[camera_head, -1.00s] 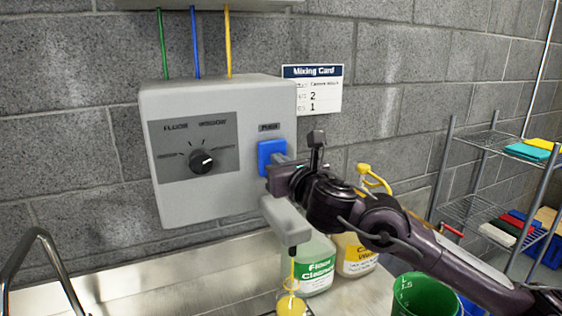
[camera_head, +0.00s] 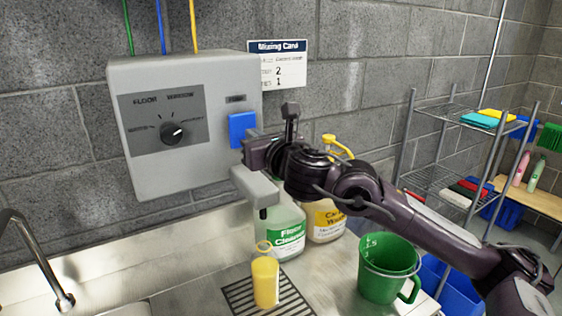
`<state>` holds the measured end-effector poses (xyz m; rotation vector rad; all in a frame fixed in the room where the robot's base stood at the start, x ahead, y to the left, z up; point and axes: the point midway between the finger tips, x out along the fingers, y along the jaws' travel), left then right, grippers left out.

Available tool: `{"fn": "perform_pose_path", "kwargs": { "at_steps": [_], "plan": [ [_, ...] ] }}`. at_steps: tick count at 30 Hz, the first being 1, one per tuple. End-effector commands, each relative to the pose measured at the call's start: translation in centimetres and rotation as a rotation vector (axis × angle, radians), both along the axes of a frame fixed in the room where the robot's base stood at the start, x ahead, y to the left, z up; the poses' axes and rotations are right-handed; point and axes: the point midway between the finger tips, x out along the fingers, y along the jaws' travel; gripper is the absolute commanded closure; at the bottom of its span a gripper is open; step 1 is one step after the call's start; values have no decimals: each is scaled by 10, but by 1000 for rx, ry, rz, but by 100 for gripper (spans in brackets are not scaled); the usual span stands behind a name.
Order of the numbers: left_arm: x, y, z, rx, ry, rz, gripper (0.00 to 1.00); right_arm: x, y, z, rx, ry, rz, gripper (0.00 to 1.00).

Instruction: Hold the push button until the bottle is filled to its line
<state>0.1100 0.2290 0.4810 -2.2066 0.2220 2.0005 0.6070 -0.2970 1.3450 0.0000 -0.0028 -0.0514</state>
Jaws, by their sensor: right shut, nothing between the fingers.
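The blue push button (camera_head: 241,128) is on the right of the front of the grey dispenser box (camera_head: 150,178). My right gripper (camera_head: 250,150) is shut and empty at the button's lower right edge. I cannot tell whether it touches. The spout (camera_head: 263,208) hangs below the gripper, with no stream visible under it. The bottle (camera_head: 265,282) stands upright on the dark drain grate (camera_head: 290,301), below the spout. Its body looks yellow, with a ring-like top. Its fill line is too small to make out. My left gripper is not in view.
A floor cleaner jug (camera_head: 288,238) and a yellow-capped jug (camera_head: 324,220) stand behind the grate. A green measuring jug (camera_head: 388,268) stands to the right. A mixing card (camera_head: 278,64) is on the wall. A faucet (camera_head: 40,258) is at the left.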

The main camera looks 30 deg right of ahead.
Motion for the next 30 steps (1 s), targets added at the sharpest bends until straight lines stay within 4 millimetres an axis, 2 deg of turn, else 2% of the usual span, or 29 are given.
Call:
{"fn": "perform_pose_path", "kwargs": {
  "at_steps": [7, 10, 15, 18, 24, 30],
  "plan": [
    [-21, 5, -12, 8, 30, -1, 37, -30, 1, -2, -6, 0, 0, 100],
    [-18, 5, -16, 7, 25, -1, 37, -42, 1, -2, -7, 0, -1, 100],
    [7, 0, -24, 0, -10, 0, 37, -63, 1, -3, -9, -2, -3, 100],
    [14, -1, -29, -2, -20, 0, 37, -75, 4, -4, -11, 1, 0, 100],
    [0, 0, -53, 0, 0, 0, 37, -92, 5, -3, -8, -6, 5, 100],
    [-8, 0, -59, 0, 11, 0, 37, -100, 5, -1, -2, -2, 1, 100]
  ]
}}
